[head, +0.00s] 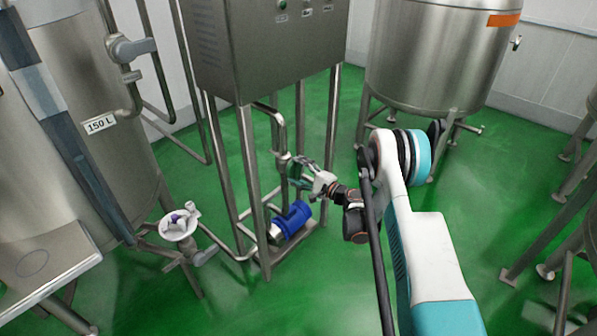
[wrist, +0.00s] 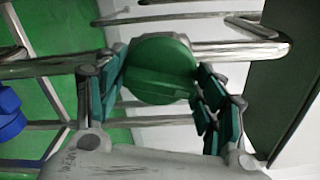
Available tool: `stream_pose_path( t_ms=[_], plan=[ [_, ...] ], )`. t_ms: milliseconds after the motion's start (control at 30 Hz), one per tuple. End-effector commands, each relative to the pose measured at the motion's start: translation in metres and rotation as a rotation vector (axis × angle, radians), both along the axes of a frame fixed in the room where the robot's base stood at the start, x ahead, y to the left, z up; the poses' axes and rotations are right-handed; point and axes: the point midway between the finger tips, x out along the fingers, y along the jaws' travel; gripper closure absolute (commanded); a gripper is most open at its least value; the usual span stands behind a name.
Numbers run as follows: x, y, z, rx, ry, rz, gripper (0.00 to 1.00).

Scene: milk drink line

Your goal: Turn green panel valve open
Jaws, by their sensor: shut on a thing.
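The green valve (wrist: 160,66) shows in the wrist view as a round green knob with a raised bar across it. In the head view my gripper (head: 304,178) reaches in beside the vertical pipe (head: 281,142) under the steel cabinet. The valve is largely hidden there by my fingers, and its turn angle is hard to tell.
A blue pump (head: 291,220) stands low inside the cabinet's leg frame, just below my gripper. The steel cabinet (head: 265,45) is above. A 150 L tank (head: 75,130) is at left and another tank (head: 435,55) at back right. Green floor (head: 330,290) is open in front.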

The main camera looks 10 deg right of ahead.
Motion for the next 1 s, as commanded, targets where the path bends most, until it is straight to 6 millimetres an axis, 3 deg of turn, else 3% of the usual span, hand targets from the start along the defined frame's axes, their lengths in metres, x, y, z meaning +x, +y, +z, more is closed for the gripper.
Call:
stream_pose_path(
  t_ms=[300,700,733,767,1000],
  plan=[
    [-0.0002,0.0005,-0.0005,-0.230,-0.166,0.001,0.60],
    [-0.0002,0.0005,-0.0007,-0.265,-0.192,0.001,0.60],
    [-0.0002,0.0005,-0.0007,-0.265,-0.192,0.001,0.32],
    [-0.0002,0.0005,-0.0007,-0.265,-0.192,0.001,0.25],
    [-0.0002,0.0003,-0.0004,-0.263,-0.190,0.001,0.23]
  ],
)
